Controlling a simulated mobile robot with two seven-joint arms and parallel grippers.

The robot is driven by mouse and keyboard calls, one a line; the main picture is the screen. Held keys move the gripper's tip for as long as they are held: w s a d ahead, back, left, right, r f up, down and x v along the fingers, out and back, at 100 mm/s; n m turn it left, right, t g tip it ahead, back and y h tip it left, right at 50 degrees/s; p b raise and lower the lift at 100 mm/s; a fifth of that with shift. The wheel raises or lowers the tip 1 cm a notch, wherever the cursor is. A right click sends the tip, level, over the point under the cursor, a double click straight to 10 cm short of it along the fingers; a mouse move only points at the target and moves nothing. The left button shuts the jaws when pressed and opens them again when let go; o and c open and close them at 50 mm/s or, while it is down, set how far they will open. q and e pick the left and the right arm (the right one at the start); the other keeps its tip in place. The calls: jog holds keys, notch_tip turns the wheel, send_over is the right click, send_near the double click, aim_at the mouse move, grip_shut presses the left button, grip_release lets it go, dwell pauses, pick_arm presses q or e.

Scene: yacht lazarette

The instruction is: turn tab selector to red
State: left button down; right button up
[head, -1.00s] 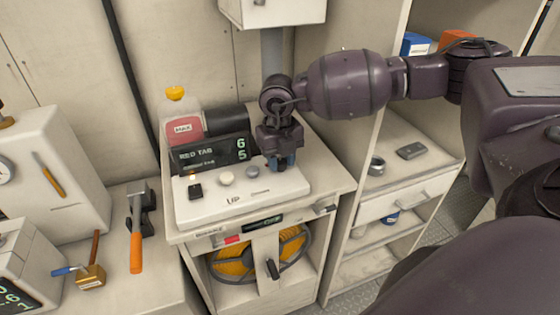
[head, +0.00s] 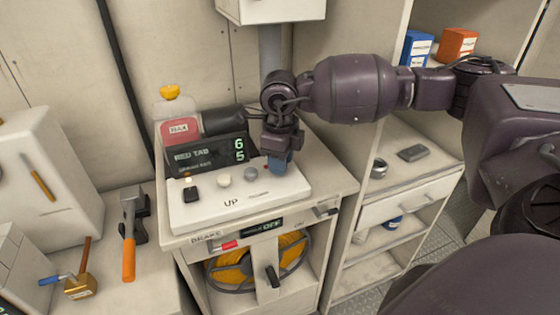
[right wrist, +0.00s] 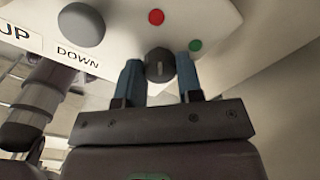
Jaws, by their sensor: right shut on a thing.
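The tab selector is a dark round knob (right wrist: 158,65) with a pale pointer line, in the middle of the right wrist view. A red dot (right wrist: 155,17) lies above it and a green dot (right wrist: 195,45) to its upper right. The pointer line runs roughly toward the red dot; which end points is unclear. My right gripper (right wrist: 161,77) is shut on the knob, one blue finger on each side. In the head view the gripper (head: 277,163) hides the knob at the panel's right end. The display (head: 207,155) reads "RED TAB", 6 and 5. My left gripper is out of view.
A red container (head: 180,130) stands behind the display. A hammer (head: 129,235) lies left. Shelves with boxes (head: 416,48) stand right; a cabinet hangs above.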

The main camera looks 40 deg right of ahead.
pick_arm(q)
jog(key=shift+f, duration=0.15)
pick_arm(e)
jog(key=shift+n, duration=0.3)
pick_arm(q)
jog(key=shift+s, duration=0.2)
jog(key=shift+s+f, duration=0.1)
pick_arm(e)
jog(key=o, duration=0.9)
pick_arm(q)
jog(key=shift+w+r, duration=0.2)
pick_arm(e)
notch_tip(320, 180, up, 11)
jog(key=shift+s+a+f, duration=0.1)
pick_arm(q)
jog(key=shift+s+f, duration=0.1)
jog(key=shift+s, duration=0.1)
pick_arm(e)
jog(key=shift+s, duration=0.1)
